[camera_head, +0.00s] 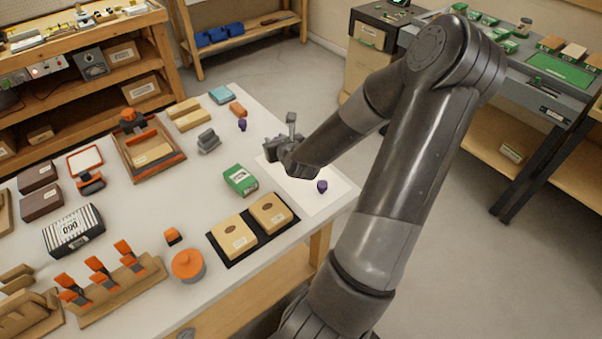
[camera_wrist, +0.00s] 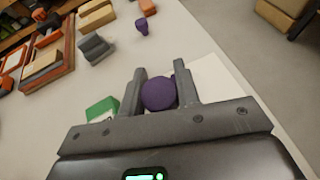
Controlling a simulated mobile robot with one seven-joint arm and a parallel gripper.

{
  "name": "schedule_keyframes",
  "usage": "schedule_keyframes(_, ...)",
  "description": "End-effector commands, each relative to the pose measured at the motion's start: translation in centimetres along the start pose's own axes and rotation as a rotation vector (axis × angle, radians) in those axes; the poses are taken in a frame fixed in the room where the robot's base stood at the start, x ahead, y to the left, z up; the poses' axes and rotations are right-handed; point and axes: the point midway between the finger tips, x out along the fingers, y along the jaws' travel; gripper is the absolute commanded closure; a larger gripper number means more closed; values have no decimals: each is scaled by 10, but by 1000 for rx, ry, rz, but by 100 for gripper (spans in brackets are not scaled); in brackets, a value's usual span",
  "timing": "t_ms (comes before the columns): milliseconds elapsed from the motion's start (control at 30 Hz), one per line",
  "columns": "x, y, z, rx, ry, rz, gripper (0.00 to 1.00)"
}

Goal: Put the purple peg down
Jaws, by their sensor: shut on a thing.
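My gripper (camera_wrist: 158,90) is shut on a purple peg (camera_wrist: 158,94), whose round end shows between the two fingers in the wrist view. In the head view my gripper (camera_head: 277,148) is over the far part of a white sheet (camera_head: 312,200) on the table, and it hides the held peg. I cannot tell whether the held peg touches the surface. A second purple peg (camera_head: 322,186) stands on the near part of the sheet. A third purple peg (camera_head: 242,125) is on the bare table beyond the gripper; it also shows in the wrist view (camera_wrist: 142,27).
A green box (camera_head: 240,180) stands left of the sheet, and a black tray (camera_head: 244,257) with two tan boxes lies nearer. A grey part (camera_head: 208,141) and an orange block (camera_head: 237,109) are farther back. The sheet's middle is clear, close to the table's right edge.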

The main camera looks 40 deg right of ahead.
Motion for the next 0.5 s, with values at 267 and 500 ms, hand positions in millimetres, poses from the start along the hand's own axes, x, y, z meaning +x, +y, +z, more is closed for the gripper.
schedule_keyframes(267, -53, -119, -16, 101, -9, -229, 92)
schedule_keyframes(500, -75, -154, -24, 140, -15, -303, 92)
